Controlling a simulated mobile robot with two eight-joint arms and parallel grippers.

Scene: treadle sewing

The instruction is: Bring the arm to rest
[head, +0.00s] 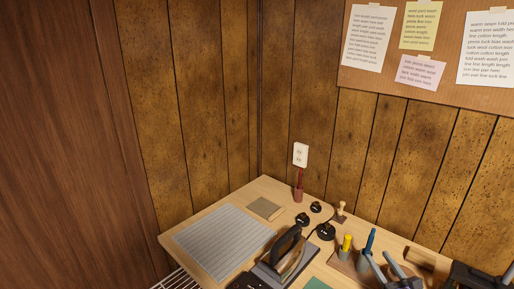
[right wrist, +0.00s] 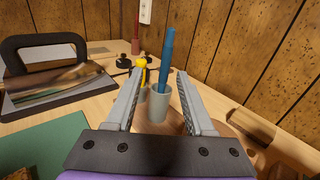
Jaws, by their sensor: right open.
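My right gripper (head: 377,256) is at the lower right of the head view, over the right part of the wooden table. Its two grey fingers (right wrist: 159,75) are apart in the right wrist view, with nothing held between them. A blue pen-like tool (right wrist: 167,50) stands upright in a grey cup (right wrist: 160,104), seen in the gap between the fingers and apparently beyond them. The blue tool also shows in the head view (head: 369,241). My left gripper is in neither view.
A yellow-topped tool (head: 347,241) stands beside the blue one. An iron (head: 288,250) rests on its stand left of my gripper. A ribbed grey pad (head: 222,241), black knob-like pieces (head: 326,231) and a green mat (right wrist: 45,150) lie on the table. Panelled walls close the back.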

